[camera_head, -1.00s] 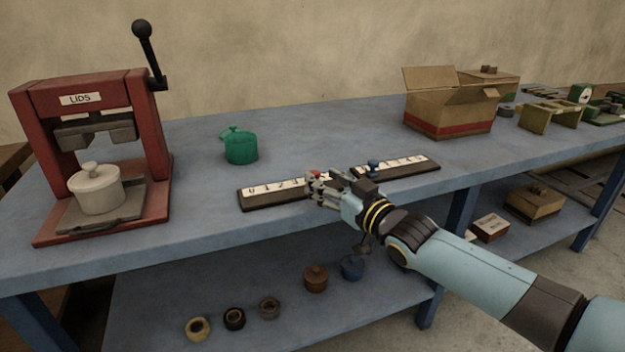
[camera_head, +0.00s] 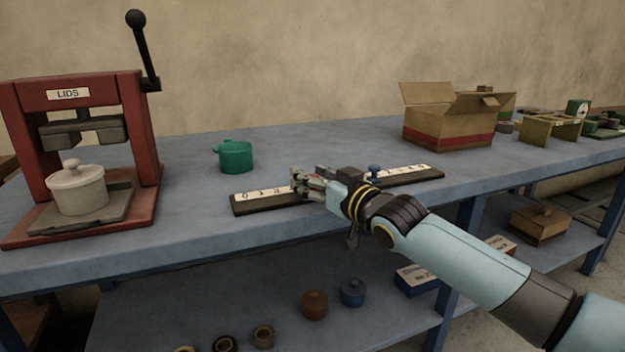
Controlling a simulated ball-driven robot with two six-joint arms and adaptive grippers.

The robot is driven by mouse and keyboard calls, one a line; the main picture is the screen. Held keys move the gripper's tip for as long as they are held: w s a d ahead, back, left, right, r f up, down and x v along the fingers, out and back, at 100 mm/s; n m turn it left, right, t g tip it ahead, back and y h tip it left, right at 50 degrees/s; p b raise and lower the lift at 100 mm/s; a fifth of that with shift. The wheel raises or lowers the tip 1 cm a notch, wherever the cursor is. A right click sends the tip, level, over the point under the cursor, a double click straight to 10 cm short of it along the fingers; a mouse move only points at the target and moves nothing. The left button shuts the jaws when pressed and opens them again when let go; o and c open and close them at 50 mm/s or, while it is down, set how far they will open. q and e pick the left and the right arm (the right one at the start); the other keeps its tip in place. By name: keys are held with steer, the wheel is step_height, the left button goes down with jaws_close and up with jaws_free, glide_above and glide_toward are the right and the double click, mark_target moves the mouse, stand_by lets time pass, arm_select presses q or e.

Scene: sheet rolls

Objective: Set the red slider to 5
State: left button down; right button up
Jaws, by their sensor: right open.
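The left slider rail (camera_head: 268,202) is a dark bar with a white number strip. A small patch of the red slider (camera_head: 315,178) shows between the parts of my right gripper (camera_head: 301,184). The gripper is open over the rail, around or beside the slider; I cannot tell which, nor whether it touches. The number at the slider is hidden. My left gripper is not in view.
A green pot (camera_head: 235,157) stands behind the left rail. A red press (camera_head: 140,135) holds a white pot (camera_head: 78,190). An open cardboard box (camera_head: 448,128) stands at the back right.

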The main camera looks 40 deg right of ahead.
jaws_close()
steer(key=shift+f, duration=0.1)
steer(key=shift+w+f, duration=0.1)
steer(key=shift+f, duration=0.05)
stand_by(0.3)
